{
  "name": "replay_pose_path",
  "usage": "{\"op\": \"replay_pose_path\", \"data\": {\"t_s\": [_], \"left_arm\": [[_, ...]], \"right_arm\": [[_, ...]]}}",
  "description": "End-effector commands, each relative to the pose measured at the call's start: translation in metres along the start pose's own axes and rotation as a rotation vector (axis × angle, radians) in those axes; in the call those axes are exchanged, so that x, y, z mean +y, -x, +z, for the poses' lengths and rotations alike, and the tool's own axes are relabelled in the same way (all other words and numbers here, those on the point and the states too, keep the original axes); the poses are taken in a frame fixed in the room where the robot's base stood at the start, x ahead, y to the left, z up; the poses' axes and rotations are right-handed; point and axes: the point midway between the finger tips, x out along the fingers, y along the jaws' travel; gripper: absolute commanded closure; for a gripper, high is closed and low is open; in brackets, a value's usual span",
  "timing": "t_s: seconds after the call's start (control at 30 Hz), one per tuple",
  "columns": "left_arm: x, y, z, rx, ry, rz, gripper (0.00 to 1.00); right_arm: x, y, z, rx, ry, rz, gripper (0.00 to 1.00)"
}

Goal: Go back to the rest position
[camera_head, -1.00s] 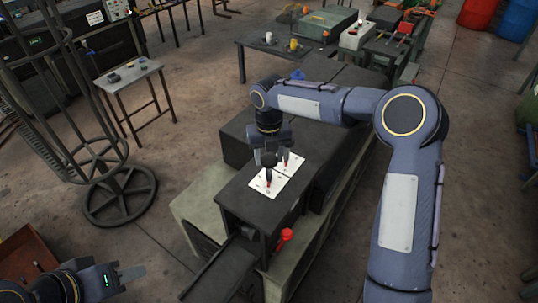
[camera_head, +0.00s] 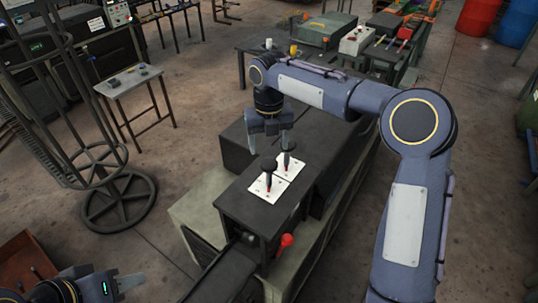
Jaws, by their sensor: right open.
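My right gripper (camera_head: 269,140) hangs open and empty above the dark machine, just behind the two black-knobbed levers. The levers (camera_head: 268,166) and (camera_head: 289,148) stand on a white panel (camera_head: 257,187) on the machine's top, each with a red part low on its stem. Whether a fingertip touches a lever is hard to tell; the fingers appear apart from the knobs. My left gripper (camera_head: 130,281) is at the bottom left, low and away from the machine, seen edge-on so its opening is unclear.
A red knob (camera_head: 287,240) sticks out at the machine's front. A wire reel stand (camera_head: 119,200) stands left, beside a small table (camera_head: 134,77). A workbench with a green case (camera_head: 323,30) is behind. Bare floor lies left of the machine.

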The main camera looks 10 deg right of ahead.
Motion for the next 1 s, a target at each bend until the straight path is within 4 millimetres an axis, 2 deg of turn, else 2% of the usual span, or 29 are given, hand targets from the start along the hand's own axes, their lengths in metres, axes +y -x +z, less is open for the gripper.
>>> {"op": "replay_pose_path", "data": {"t_s": [0.2,0.67,0.77,0.83,0.97,1.0], "left_arm": [[-0.001,-0.002,0.001,0.0,0.0,0.0,0.64],[-0.001,-0.002,0.001,0.0,0.0,0.0,0.64],[-0.002,-0.003,0.002,0.0,0.0,0.0,0.64],[-0.003,-0.005,0.003,0.0,0.0,0.0,0.64],[-0.005,-0.01,0.005,0.0,0.0,0.0,0.64],[-0.005,-0.012,0.006,0.0,0.0,0.0,0.64]], "right_arm": [[0.001,0.015,0.0,0.0,0.001,0.001,0.32],[-0.002,0.017,-0.002,-0.004,-0.019,0.001,0.32],[-0.011,0.026,-0.014,-0.026,-0.14,0.006,0.32],[-0.024,0.037,-0.031,-0.049,-0.308,0.019,0.32],[-0.053,0.053,-0.081,-0.09,-0.77,0.079,0.32],[-0.062,0.055,-0.098,-0.096,-0.933,0.107,0.32]]}}
